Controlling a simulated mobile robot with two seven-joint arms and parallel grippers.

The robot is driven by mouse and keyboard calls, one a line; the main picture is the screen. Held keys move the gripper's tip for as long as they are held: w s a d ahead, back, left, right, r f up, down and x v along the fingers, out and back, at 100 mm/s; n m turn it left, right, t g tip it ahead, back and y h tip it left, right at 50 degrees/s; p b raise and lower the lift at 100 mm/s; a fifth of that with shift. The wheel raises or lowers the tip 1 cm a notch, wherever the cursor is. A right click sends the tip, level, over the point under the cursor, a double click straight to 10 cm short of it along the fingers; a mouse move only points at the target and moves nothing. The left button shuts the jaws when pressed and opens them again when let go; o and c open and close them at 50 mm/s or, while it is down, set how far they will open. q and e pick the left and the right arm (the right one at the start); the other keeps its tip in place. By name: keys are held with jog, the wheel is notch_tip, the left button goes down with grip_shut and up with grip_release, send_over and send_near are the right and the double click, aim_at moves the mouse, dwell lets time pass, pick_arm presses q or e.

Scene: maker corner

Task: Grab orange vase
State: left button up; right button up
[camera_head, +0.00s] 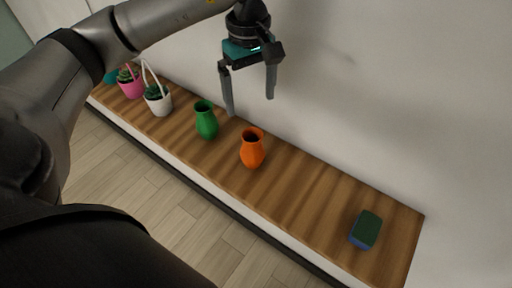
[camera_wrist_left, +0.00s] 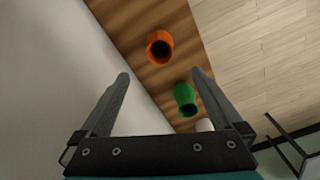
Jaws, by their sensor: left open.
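The orange vase (camera_head: 252,150) stands upright on the wooden shelf top, right of a green vase (camera_head: 206,121). My left gripper (camera_head: 250,106) is open and empty, its two fingers pointing down, above the back edge of the shelf near the wall. It is apart from both vases. In the left wrist view, the orange vase (camera_wrist_left: 160,47) lies beyond the fingertips, and the green vase (camera_wrist_left: 185,98) shows between the fingers (camera_wrist_left: 162,75), close to the finger on the right. My right gripper is not in view.
The wooden shelf top (camera_head: 310,190) runs along a pale wall. A white pot (camera_head: 159,104) and a pink pot (camera_head: 132,89) with plants stand at its left end. A dark green and blue block (camera_head: 365,230) lies at the right end. The shelf between orange vase and block is clear.

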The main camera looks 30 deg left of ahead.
aim_at(250, 129)
pick_arm(q)
notch_tip(250, 129, down, 10)
jog(key=shift+a+r+p, duration=0.1)
jog(key=shift+p, duration=0.5)
jog(key=f, duration=0.3)
jog(key=f+p, duration=0.1)
jog(key=shift+d+f, duration=0.2)
jog(key=shift+d, duration=0.05)
jog(key=shift+f, duration=0.5)
jog(key=c, duration=1.4)
jog(key=shift+r, duration=0.1)
